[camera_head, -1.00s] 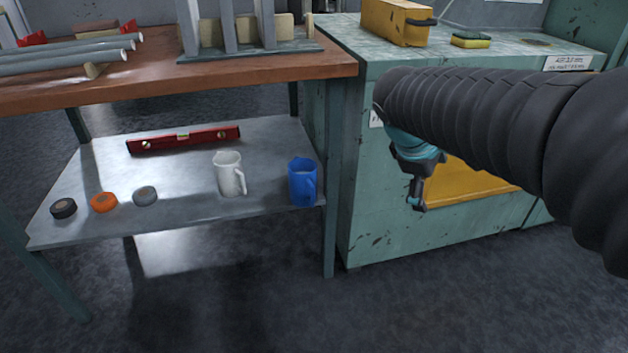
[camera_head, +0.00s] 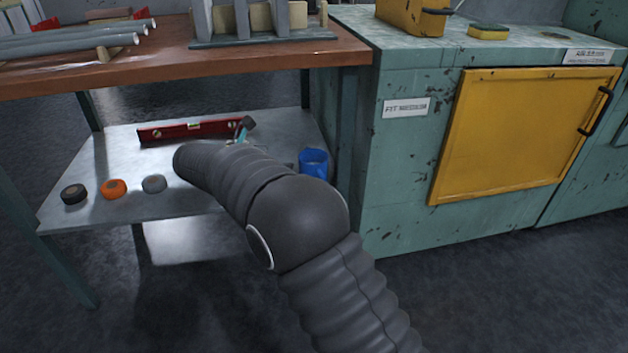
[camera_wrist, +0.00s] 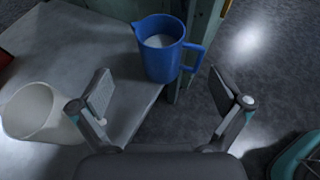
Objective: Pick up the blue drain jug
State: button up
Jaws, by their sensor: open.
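The blue drain jug (camera_head: 314,162) stands upright near the right end of the metal lower shelf (camera_head: 185,205). In the head view my arm hides its lower part. In the wrist view the blue jug (camera_wrist: 161,48) shows its open top, a pale patch inside, and its handle on the right. My gripper (camera_wrist: 162,88) is open and empty, with the jug beyond the fingertips and between them in the picture. In the head view only a small part of the gripper (camera_head: 243,128) shows above my arm.
A white jug (camera_wrist: 32,112) stands left of my gripper on the shelf. A red level (camera_head: 190,129) and tape rolls (camera_head: 113,189) lie further left. The wooden tabletop (camera_head: 110,75) overhangs the shelf. A green cabinet (camera_head: 400,190) stands to the right.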

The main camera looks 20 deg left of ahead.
aim_at(322, 156)
jog(key=b+x, duration=0.1)
jog(key=x, duration=1.2)
jog(key=shift+w+d+f, duration=0.15)
jog(key=shift+w, duration=0.1)
jog(key=c, duration=1.7)
